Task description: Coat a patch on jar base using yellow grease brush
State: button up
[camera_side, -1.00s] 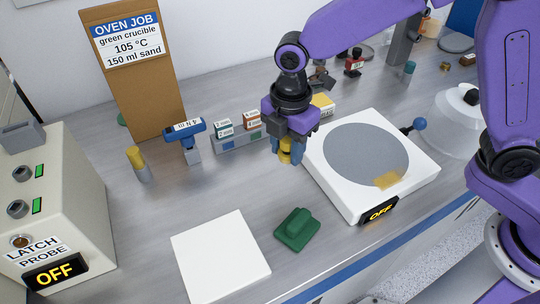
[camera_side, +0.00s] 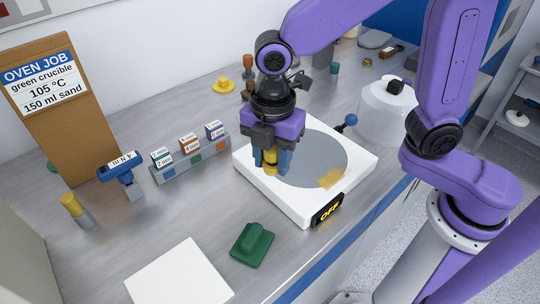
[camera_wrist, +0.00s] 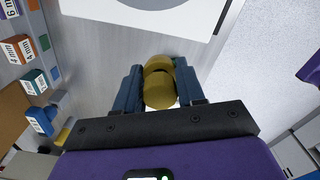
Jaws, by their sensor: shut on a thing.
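My gripper (camera_side: 270,166) is shut on the yellow grease brush (camera_side: 270,154), which also shows between the blue fingers in the wrist view (camera_wrist: 158,86). A yellow patch (camera_side: 329,179) lies at the disc's front right edge. In the side view my gripper is in front of the slab's left part, left of the patch. The brush's lower end is mostly hidden, so I cannot tell whether it touches the slab. The slab also shows in the wrist view (camera_wrist: 130,14).
A clear jar (camera_side: 385,105) with a black knob stands behind the slab. A blue-knobbed valve (camera_side: 350,120) sticks out behind it. A green block (camera_side: 252,244) and a white plate (camera_side: 180,276) lie in front. A blue tool (camera_side: 118,174) and a labelled rack (camera_side: 190,160) stand left.

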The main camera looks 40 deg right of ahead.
jog(key=c, duration=0.3)
jog(key=shift+c, duration=0.2)
jog(key=d, duration=0.8)
send_near(348, 173)
jog(key=w, duration=0.3)
jog(key=shift+f, duration=3.15)
jog(key=shift+s+r, duration=0.1)
jog(key=shift+s, duration=1.45)
